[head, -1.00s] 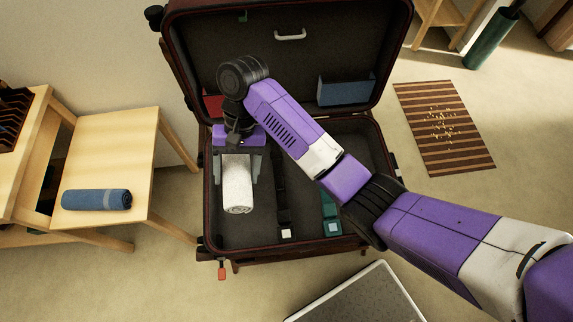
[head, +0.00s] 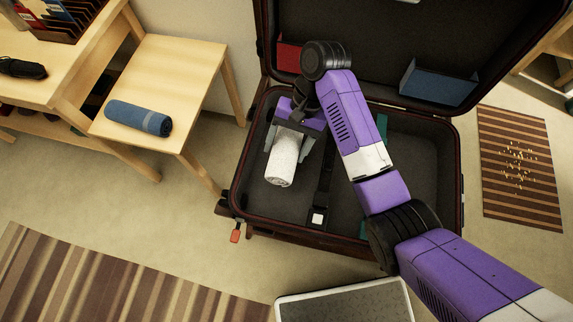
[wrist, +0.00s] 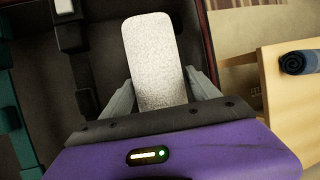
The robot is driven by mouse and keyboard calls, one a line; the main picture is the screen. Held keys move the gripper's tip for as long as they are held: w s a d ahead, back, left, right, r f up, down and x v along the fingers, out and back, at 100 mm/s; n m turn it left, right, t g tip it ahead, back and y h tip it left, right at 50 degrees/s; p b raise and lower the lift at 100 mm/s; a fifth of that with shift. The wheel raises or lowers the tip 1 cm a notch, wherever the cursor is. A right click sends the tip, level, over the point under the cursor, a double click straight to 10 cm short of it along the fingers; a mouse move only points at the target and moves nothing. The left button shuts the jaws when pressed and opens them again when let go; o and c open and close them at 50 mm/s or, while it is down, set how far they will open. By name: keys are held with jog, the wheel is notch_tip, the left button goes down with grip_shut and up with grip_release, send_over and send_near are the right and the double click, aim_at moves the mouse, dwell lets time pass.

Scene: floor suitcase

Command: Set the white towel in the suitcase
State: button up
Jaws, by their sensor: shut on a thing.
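The white towel (head: 282,160) is a rolled cylinder in my gripper (head: 291,143). My gripper is shut on it, with a grey finger on either side. The towel is over the left part of the open suitcase (head: 238,184), within its walls in the head view. I cannot tell whether it touches the suitcase floor. In the wrist view the towel (wrist: 154,60) stretches out ahead between the fingers (wrist: 160,98), with the dark suitcase interior to its left. My gripper and arm hide part of the suitcase floor.
A dark strap with a white buckle (head: 318,218) runs along the suitcase floor right of the towel. The lid stands open behind, holding a blue item (head: 437,86) and a red item (head: 289,57). A blue rolled towel (head: 139,117) lies on the wooden table (head: 185,75) at left.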

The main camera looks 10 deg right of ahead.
aim_at(299, 135)
notch_tip(299, 135, down, 9)
jog(key=shift+b, duration=0.95)
jog(key=shift+f, duration=0.1)
jog(key=o, duration=1.7)
jog(key=shift+c, duration=0.2)
jog(key=p+v, duration=0.3)
jog(key=v, duration=0.7)
jog(key=shift+d+r, duration=0.1)
jog(key=shift+r, duration=0.3)
jog(key=shift+p+v, duration=0.6)
jog(key=shift+v, duration=0.15)
jog(key=shift+f, duration=0.1)
